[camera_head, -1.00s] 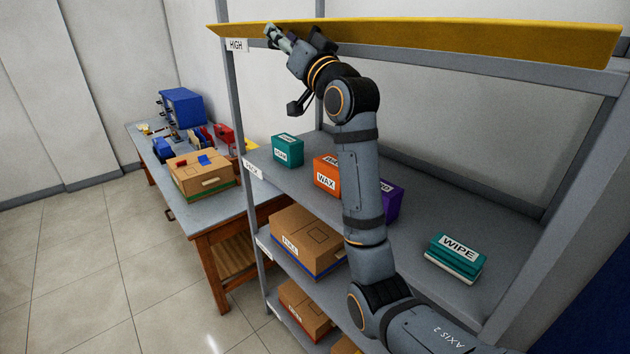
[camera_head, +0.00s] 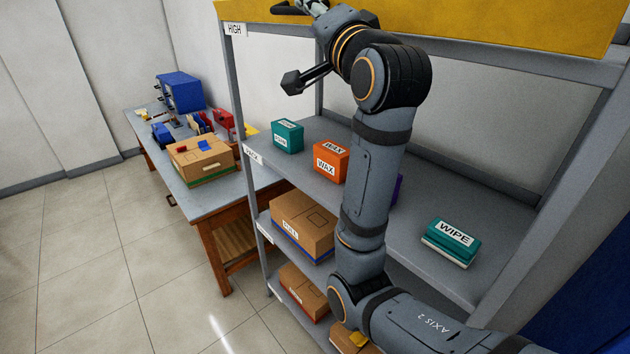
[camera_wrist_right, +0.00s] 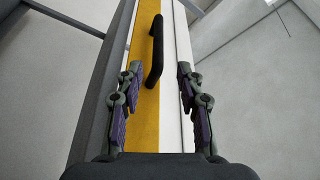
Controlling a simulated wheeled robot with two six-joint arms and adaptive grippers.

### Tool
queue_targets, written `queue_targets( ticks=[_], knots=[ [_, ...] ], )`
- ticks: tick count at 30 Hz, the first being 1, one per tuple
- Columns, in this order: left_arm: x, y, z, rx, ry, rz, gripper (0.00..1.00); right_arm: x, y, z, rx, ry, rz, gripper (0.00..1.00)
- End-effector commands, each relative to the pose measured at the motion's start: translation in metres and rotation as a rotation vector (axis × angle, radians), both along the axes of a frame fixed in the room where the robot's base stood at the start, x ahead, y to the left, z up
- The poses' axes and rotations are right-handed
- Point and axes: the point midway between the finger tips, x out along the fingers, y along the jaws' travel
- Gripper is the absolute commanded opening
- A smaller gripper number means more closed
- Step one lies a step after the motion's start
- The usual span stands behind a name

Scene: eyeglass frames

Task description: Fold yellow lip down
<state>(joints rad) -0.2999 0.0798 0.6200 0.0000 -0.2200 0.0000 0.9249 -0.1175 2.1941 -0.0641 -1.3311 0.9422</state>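The yellow lip (camera_head: 500,20) runs along the top front of the shelf rack in the head view, its upper edge cut off by the frame. It shows as a yellow strip (camera_wrist_right: 143,125) in the right wrist view. A black bar handle (camera_wrist_right: 156,45) stands on it, between and ahead of my right gripper's fingertips (camera_wrist_right: 157,75). These fingers are spread apart, with no contact on the handle visible. In the head view my right gripper is near the lip's left part, mostly cut off by the top edge. My left gripper is not in view.
The rack's middle shelf (camera_head: 415,200) holds a teal box (camera_head: 288,136), an orange WAX box (camera_head: 330,160) and a teal WIPE box (camera_head: 450,242). Cardboard boxes (camera_head: 302,226) sit on lower shelves. A workbench (camera_head: 215,205) stands at left. The tiled floor (camera_head: 80,270) is clear.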

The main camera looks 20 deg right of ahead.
Motion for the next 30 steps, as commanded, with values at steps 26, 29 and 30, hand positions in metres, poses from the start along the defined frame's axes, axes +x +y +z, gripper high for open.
queue_targets(
  ticks=[26, 29, 30],
  knots=[
    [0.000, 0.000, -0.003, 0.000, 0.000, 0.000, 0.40, 0.042, -0.013, -0.207, -0.281, 0.386, -0.028, 0.37],
    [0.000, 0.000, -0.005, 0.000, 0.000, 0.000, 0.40, 0.044, -0.014, -0.231, -0.312, 0.425, -0.024, 0.37],
    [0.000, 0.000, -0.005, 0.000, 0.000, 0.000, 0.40, 0.045, -0.015, -0.240, -0.323, 0.440, -0.023, 0.37]
  ],
)
